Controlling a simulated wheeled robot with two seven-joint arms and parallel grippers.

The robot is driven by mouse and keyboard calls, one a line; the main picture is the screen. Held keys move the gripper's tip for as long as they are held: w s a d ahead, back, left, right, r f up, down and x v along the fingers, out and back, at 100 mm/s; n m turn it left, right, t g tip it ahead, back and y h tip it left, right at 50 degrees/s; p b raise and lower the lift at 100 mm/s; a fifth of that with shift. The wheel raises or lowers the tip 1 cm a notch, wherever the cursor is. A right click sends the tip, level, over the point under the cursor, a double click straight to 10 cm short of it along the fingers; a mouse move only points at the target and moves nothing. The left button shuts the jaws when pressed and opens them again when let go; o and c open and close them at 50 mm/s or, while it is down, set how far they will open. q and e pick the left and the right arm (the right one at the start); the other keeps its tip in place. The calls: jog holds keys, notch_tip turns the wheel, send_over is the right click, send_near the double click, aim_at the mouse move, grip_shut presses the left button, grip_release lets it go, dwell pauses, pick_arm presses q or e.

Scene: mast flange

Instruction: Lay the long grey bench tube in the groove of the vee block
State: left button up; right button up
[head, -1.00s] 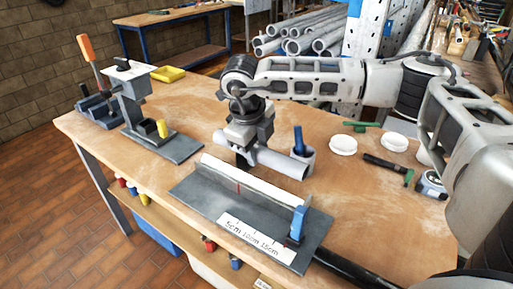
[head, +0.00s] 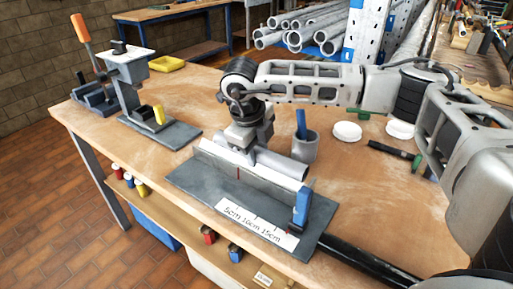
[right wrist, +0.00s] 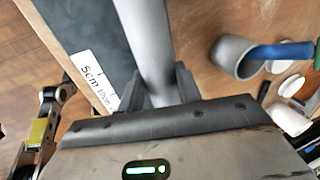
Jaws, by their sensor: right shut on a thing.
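The long grey bench tube (head: 282,165) is held in my right gripper (head: 246,151), whose fingers are shut around it and partly hidden. The tube lies along the length of the vee block (head: 262,188), low over its groove. I cannot tell whether it touches the groove faces. The dark block has a red mark on its front wall and sits on a dark grey plate. In the right wrist view, the tube (right wrist: 150,45) runs up from between the fingers of the right gripper (right wrist: 163,92).
A grey cup (head: 305,147) with a blue-handled tool stands just behind the tube. A blue clamp (head: 302,207) rises at the block's right end, beside a white scale (head: 258,224). A stand (head: 158,125) is at left. White discs (head: 347,131) lie behind right.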

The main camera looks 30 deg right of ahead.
jog(key=shift+a+b+x, duration=0.15)
jog(key=shift+b+x, duration=0.35)
jog(key=shift+x, duration=0.2)
jog(key=shift+a+b+x, duration=0.15)
jog(key=shift+b+x, duration=0.3)
jog(key=shift+x, duration=0.25)
jog(key=shift+s+f+b, duration=0.3)
jog(key=shift+f+b, duration=0.05)
jog(key=shift+f, duration=0.2)
jog(key=shift+a, duration=0.1)
jog(key=o, duration=1.1)
jog(key=shift+f, duration=0.1)
jog(key=shift+a, duration=0.1)
jog(key=v, duration=1.7)
jog(key=shift+d+r, duration=0.2)
jog(key=shift+d, duration=0.15)
